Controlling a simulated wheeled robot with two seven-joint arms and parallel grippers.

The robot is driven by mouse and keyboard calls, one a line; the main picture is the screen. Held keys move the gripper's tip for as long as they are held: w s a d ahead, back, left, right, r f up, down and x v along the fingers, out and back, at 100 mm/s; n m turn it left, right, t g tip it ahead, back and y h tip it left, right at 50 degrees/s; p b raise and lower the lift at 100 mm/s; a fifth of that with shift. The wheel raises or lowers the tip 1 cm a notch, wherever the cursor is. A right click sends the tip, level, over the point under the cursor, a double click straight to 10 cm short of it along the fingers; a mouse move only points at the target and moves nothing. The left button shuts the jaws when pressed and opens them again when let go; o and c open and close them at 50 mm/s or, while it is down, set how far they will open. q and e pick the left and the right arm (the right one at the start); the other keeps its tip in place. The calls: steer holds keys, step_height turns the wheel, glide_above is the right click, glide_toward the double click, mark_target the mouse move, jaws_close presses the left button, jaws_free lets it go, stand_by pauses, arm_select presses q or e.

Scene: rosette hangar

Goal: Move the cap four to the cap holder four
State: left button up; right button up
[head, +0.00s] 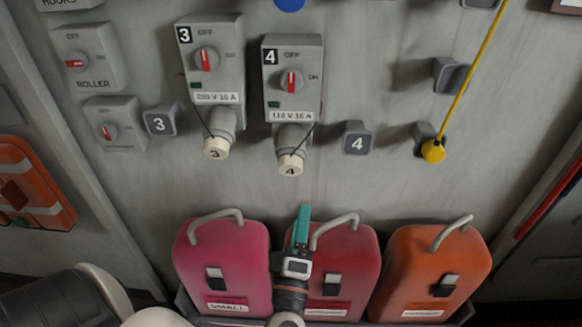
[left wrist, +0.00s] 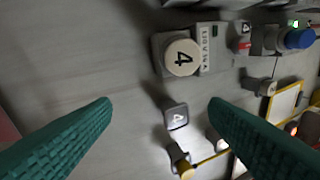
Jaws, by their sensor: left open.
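Cap four (head: 290,166) is a cream round cap marked 4, on the socket below the grey switch box 4 (head: 292,75), with a thin dark cord looped to it. In the left wrist view cap four (left wrist: 182,57) faces the camera, beyond the fingertips and above the gap between them. Cap holder four (head: 357,140) is a dark grey block marked 4 on the wall, right of the cap; it also shows in the left wrist view (left wrist: 177,117). My left gripper (head: 303,223) has teal fingers, open and empty, below the cap and apart from it. My right gripper is out of view.
Cap three (head: 216,148) and holder three (head: 159,121) are to the left. A yellow ball (head: 433,151) hangs on a yellow cord at right. Pink (head: 222,260), red (head: 335,275) and orange (head: 430,270) cases stand below, near my left gripper.

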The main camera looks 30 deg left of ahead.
mark_target(290, 171)
arm_select(q)
steer(key=r+n, duration=0.1)
steer(key=s+a+r+n+y, duration=0.1)
steer(key=a+r+n+g+y, duration=0.1)
steer(key=shift+s+r, duration=0.25)
steer(key=p+x, duration=0.3)
steer(key=x, duration=0.5)
steer(key=shift+s+r, duration=0.1)
steer(key=shift+r, duration=0.05)
steer(key=shift+w+a+p, duration=0.25)
steer(key=shift+w+p, duration=0.2)
steer(key=shift+w, duration=0.05)
steer(key=shift+p, duration=0.35)
stand_by(0.6)
steer(key=shift+c, duration=0.3)
